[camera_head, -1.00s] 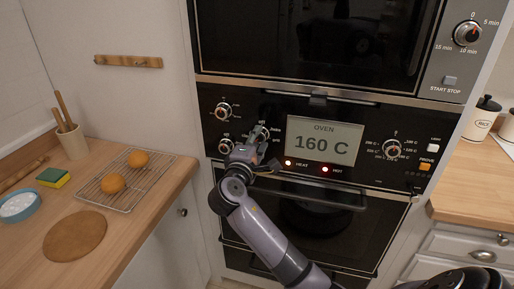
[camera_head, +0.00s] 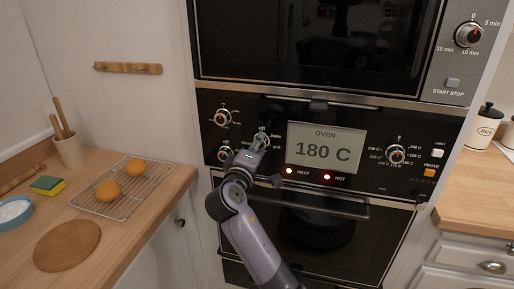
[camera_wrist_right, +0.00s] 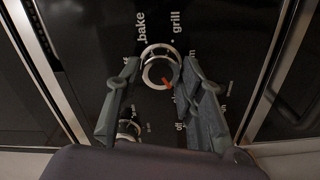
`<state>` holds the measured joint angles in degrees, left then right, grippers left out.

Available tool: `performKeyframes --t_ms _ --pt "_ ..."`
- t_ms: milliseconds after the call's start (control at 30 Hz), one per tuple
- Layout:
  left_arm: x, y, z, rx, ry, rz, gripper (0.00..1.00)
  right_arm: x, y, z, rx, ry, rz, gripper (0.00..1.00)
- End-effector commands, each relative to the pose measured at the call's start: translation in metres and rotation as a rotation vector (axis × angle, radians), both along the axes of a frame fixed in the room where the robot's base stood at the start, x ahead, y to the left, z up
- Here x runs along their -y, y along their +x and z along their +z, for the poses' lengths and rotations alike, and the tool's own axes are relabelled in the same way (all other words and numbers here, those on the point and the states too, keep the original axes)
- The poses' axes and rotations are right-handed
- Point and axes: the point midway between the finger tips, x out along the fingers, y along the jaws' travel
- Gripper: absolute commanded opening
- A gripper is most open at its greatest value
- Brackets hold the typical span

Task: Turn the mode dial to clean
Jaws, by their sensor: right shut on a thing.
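The mode dial (camera_wrist_right: 153,55) is a round metal-rimmed knob on the black oven panel, with a red-orange pointer mark toward the lower right in the right wrist view. "Bake" and "grill" are printed above it; other labels are hidden or too small to read. My right gripper (camera_wrist_right: 160,70) has one finger on each side of the dial and is shut on it. In the head view my right gripper (camera_head: 262,141) covers most of the dial, left of the oven display. My left gripper is not in view.
The display (camera_head: 325,149) reads 180 C, with heat and hot lights lit. Other knobs sit close by: upper left (camera_head: 222,117), lower left (camera_head: 225,154) and right (camera_head: 396,154). The oven door handle (camera_head: 320,208) runs below. A counter (camera_head: 140,205) stands at left.

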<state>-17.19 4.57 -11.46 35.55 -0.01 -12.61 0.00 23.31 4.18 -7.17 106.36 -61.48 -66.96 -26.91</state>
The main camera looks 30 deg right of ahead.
Motion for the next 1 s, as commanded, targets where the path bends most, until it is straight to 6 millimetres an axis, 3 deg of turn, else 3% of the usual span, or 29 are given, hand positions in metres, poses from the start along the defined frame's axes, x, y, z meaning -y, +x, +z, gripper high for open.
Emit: performKeyframes --t_ms 133,167,433,767,1000 --pt "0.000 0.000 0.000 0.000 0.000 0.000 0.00 0.000 0.000 -0.003 -0.004 0.005 0.000 0.07" --pt "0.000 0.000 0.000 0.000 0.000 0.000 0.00 0.000 0.000 -0.003 -0.004 0.005 0.000 0.36" --pt "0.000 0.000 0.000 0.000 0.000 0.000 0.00 0.000 0.000 -0.001 -0.003 0.002 0.000 0.54" --pt "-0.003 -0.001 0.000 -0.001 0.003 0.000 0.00 -0.001 -0.001 -0.001 -0.001 0.000 0.000 0.56" --pt "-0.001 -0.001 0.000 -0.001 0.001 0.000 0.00 -0.025 -0.020 -0.002 -0.002 0.004 0.003 0.56"
